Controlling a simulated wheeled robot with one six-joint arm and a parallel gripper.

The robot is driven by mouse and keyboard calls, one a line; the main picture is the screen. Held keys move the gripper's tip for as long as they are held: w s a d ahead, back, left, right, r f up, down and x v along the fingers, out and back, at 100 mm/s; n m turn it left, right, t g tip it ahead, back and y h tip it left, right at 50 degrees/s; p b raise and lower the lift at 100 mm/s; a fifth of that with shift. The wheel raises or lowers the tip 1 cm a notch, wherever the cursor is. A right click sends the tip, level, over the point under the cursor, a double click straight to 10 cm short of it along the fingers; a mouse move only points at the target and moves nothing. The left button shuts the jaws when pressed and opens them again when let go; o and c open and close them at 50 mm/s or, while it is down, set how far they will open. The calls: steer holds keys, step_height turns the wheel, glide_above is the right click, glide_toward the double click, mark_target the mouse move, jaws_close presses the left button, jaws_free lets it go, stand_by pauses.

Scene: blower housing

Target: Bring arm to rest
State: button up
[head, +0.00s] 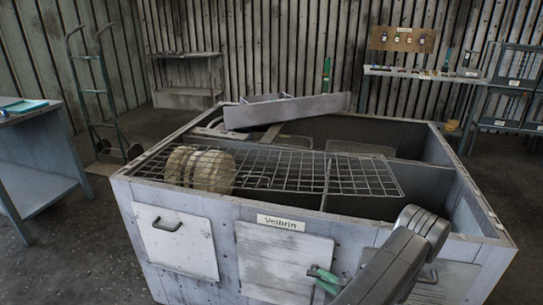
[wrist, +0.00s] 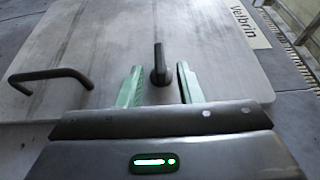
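My gripper (head: 318,273) is at the front of the grey blower housing (head: 225,212), near the right edge of its middle front panel (head: 283,262). In the wrist view my gripper (wrist: 158,72) has its two green fingers apart. A dark upright peg or handle (wrist: 160,66) shows between the fingertips, with gaps on both sides. Whether it lies within the fingers' reach or beyond them, I cannot tell. A bent dark handle (wrist: 50,78) is on the panel to the left. My arm comes in from the lower right of the head view.
A grey trough-like part (head: 285,110) lies across the back rim. A table (head: 35,125) stands left, a hand truck (head: 95,95) behind it. Floor is clear front left.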

steer(key=shift+x, duration=1.5)
